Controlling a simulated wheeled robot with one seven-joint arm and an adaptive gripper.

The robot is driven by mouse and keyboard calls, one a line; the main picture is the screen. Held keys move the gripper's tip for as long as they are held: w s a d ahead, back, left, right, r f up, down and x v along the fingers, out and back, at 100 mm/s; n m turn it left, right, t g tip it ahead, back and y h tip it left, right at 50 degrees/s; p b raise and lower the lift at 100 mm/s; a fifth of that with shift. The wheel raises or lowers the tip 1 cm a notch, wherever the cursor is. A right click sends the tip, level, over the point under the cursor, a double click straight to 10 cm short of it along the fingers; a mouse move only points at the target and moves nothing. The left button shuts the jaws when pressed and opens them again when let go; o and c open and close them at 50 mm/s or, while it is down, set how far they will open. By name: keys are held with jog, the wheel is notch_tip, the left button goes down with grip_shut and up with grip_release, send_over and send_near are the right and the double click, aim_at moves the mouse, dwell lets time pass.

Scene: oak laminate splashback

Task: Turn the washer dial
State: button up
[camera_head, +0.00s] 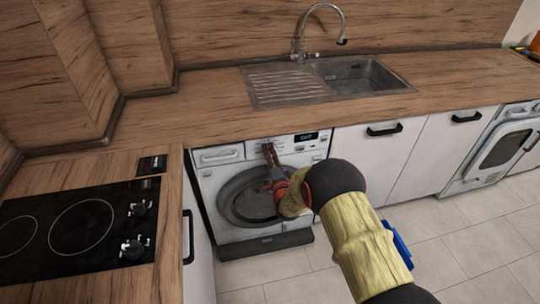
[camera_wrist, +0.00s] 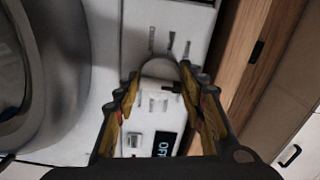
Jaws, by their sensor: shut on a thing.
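The washer (camera_head: 212,181) is a white front-loader under the counter, with its round grey door shut. Its control panel runs along the top, with a dark display (camera_head: 306,137) to the right of my gripper. My gripper (camera_head: 268,150) reaches the middle of this panel and hides the dial in the head view. In the wrist view, my gripper (camera_wrist: 160,74) has a finger on each side of the pale round dial (camera_wrist: 160,69) and is shut on it. The display also shows in the wrist view (camera_wrist: 165,144), with lettering that seems to read OFF.
A wooden counter (camera_head: 210,108) overhangs the washer, close above my gripper. A black cooktop (camera_head: 85,225) is at the left. White cabinets (camera_head: 375,150) and an oven (camera_head: 500,150) stand to the right. The tiled floor (camera_head: 470,240) in front is clear.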

dwell(0.3)
jog(key=o, duration=1.1)
jog(key=shift+c, duration=0.2)
jog(key=shift+o, duration=0.5)
jog(key=v, duration=1.2)
